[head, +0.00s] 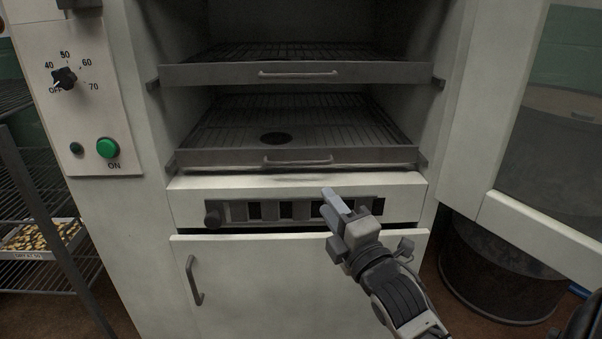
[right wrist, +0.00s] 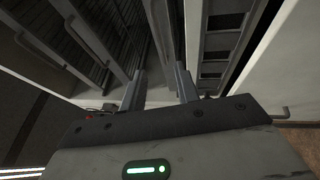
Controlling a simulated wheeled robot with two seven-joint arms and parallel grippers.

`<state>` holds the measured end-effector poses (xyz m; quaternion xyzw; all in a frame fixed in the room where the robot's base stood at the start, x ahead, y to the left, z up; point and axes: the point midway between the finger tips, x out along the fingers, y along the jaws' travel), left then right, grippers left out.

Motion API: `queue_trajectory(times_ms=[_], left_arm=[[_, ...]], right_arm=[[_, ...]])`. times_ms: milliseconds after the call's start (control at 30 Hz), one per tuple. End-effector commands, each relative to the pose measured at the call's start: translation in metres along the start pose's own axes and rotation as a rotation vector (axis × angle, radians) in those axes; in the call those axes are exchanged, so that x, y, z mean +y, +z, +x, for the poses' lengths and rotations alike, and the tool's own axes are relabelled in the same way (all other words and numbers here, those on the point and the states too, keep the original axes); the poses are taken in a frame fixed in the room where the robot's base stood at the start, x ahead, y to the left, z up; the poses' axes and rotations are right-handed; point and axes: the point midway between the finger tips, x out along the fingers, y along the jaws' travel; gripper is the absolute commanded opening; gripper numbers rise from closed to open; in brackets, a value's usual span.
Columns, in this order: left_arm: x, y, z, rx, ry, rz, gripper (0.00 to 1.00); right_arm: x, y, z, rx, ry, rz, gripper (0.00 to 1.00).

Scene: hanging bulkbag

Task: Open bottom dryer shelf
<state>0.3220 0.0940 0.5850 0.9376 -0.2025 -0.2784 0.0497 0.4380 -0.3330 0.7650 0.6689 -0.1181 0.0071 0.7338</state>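The bottom dryer shelf (head: 225,157) is a wire rack with a grey front bar, pushed into the dryer. Its curved bar handle (head: 297,162) sits at the middle of the front; a shelf handle (right wrist: 85,45) also shows left of the fingers in the right wrist view. My right gripper (head: 337,205) is in front of the vent panel, below and right of that handle, apart from it. In the right wrist view the two fingers (right wrist: 160,90) stand apart with nothing between them, so it is open. My left gripper is not in view.
An upper shelf (head: 220,74) with its own handle is above. The vent panel (head: 400,202) and a closed lower door (head: 250,290) are below. The open dryer door (head: 540,235) stands at right, by a dark drum (head: 490,280). A wire rack with a tray (head: 45,240) is at left.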

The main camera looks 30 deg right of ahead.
Motion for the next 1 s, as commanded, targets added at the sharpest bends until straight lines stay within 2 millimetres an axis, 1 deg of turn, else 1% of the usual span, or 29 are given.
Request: queue_trajectory(times_ms=[33,300,400,500,600,700,967,1000], left_arm=[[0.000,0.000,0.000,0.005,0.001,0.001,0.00],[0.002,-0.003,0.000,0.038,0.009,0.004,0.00],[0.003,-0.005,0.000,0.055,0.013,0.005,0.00],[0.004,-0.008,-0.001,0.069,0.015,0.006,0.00],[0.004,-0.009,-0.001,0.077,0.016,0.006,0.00],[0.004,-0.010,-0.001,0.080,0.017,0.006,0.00],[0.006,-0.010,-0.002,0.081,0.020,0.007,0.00],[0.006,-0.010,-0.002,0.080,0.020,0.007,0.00]], right_arm=[[0.001,0.000,0.013,0.001,0.006,0.001,0.32],[0.000,0.000,0.071,0.001,0.003,0.003,0.32],[-0.001,0.000,0.089,0.000,0.002,0.003,0.32],[-0.001,0.000,0.103,0.000,0.000,0.003,0.32],[-0.001,0.000,0.112,0.000,0.000,0.002,0.32],[-0.001,0.000,0.117,0.001,-0.001,0.002,0.32],[-0.001,0.000,0.118,0.001,-0.002,0.002,0.32],[-0.001,0.000,0.118,0.001,-0.002,0.002,0.29]])
